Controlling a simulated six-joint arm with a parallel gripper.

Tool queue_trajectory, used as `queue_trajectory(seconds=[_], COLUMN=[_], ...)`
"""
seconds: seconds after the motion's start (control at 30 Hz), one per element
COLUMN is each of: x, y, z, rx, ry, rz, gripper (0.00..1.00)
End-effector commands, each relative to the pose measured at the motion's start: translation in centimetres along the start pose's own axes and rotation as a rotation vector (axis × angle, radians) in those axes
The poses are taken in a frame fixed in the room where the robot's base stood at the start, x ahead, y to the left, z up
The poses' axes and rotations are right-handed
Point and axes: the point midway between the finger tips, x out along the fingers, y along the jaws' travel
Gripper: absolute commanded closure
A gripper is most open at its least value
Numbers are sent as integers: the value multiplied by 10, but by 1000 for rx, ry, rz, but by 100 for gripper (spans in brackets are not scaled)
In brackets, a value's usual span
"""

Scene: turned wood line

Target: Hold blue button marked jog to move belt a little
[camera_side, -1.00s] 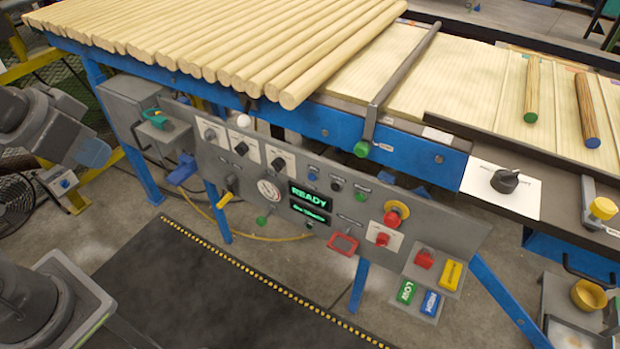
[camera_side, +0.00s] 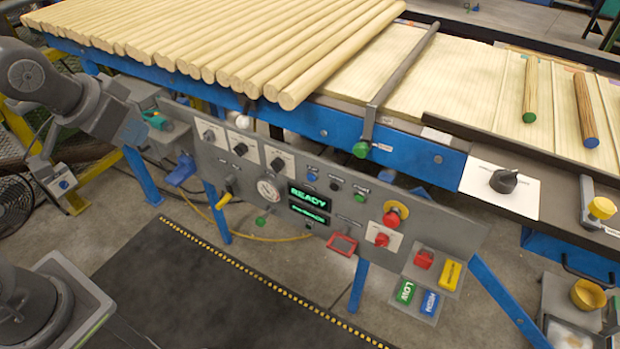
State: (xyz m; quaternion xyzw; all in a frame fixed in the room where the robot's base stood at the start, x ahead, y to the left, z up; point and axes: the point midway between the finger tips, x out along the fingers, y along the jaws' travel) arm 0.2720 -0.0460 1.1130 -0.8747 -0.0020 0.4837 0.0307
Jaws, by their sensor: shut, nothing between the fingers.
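A small blue button (camera_side: 312,177) sits on the sloping grey control panel (camera_side: 460,232), in a short row above and right of the lit screen. Its label is too small to read, so I cannot confirm the word jog. A black button (camera_side: 335,186) and a green button (camera_side: 360,194) are to its right. The screen (camera_side: 309,196) reads READY in green. My arm shows at the upper left, well left of the blue button and apart from it. My gripper's fingers do not show.
A red mushroom button (camera_side: 392,216) on a yellow ring and a red switch (camera_side: 382,240) sit right of the row. Knobs on white plates (camera_side: 244,149) are at the left. Wooden rods (camera_side: 230,45) lie above the panel. The dark mat (camera_side: 215,285) in front is clear.

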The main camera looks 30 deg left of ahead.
Motion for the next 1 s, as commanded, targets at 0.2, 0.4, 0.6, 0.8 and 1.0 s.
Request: queue_trajectory(seconds=[0.2, 0.4, 0.6, 0.8, 1.0], x=[60, 120, 184, 250, 311], y=[5, 16, 35, 59, 87], z=[-43, -69, -81, -76, -52], rx=[69, 135, 201, 258, 301], ry=[62, 127, 191, 253, 310], rz=[-7, 12, 58, 130, 227], gripper=[100, 100, 100, 100, 100])
